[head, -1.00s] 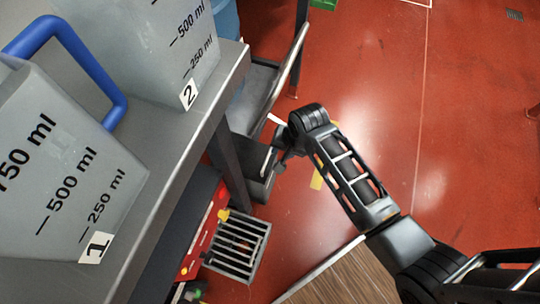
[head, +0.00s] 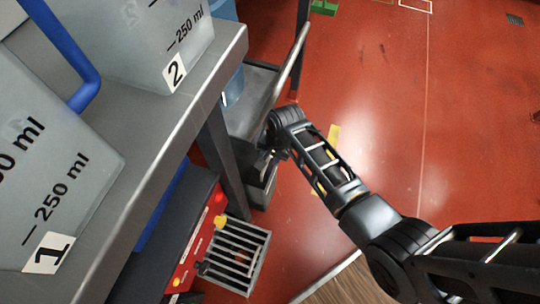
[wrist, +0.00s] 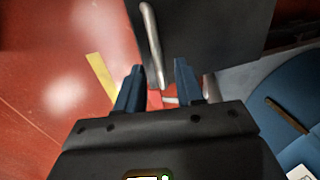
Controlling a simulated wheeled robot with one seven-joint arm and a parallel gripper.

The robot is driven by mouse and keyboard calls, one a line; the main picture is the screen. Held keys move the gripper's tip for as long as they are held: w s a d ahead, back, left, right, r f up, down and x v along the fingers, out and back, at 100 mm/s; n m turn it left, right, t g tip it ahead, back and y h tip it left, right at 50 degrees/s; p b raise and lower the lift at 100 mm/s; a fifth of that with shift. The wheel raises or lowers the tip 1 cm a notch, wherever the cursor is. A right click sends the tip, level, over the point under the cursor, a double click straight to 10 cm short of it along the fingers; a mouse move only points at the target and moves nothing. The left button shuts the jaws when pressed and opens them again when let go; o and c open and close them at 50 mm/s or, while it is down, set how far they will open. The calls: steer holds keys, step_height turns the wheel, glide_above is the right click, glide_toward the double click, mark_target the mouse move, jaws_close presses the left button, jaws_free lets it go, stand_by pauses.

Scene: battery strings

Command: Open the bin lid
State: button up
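In the wrist view, my gripper (wrist: 159,88) has its two dark fingers apart, with nothing held between them. A pale metal bar handle (wrist: 150,40) runs along the edge of a dark panel (wrist: 205,35), just beyond the fingertips. The handle's near end lines up with the gap between the fingers; I cannot tell whether they touch. In the head view, a grey bin-like unit (head: 250,118) with a pale bar along its right edge stands beside the bench. My wrist covers part of it and hides the fingertips. I cannot tell clearly which part is the lid.
A metal bench (head: 165,135) at left carries graduated containers marked 1 (head: 55,165) and 2 (head: 165,50). Below it are a red box (head: 195,235) and a metal grille (head: 238,255). A blue round object (wrist: 290,110) is right in the wrist view. Red floor (head: 380,120) is open at right.

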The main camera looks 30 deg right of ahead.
steer(key=shift+c, duration=0.4)
jaws_close()
stand_by(1.0)
